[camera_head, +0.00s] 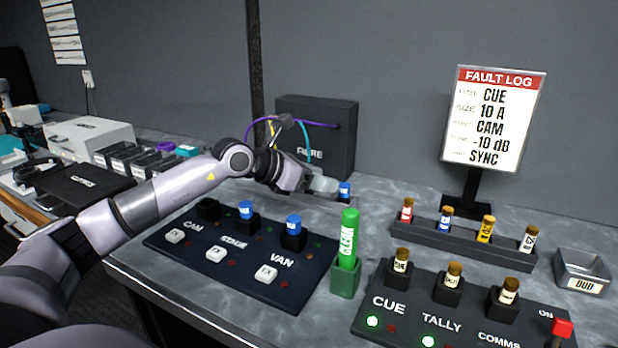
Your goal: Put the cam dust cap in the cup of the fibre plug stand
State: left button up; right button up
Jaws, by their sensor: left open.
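My left gripper (322,186) is open, low over the back of the table, beside a small blue cap (344,189). I cannot tell whether the cap touches the fingers or what is under it. A low grey holder (338,204), perhaps the fibre plug stand, lies partly hidden below the gripper; its cup cannot be made out. The dark panel (185,251) has sockets marked CAM, STAGE and VAN. The CAM socket (208,208) shows no blue cap. Blue caps top the STAGE socket (246,209) and the VAN socket (293,224). My right gripper is not in view.
A green CLEAN pen (348,238) stands upright in front of the gripper. A black box (322,135) with cables stands behind it. To the right are a fuse rack (462,247), a CUE/TALLY/COMMS panel (455,318), a DUD tray (583,270) and a fault-log sign (493,118).

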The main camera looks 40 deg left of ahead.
pick_arm(q)
jog(key=shift+v, duration=1.2)
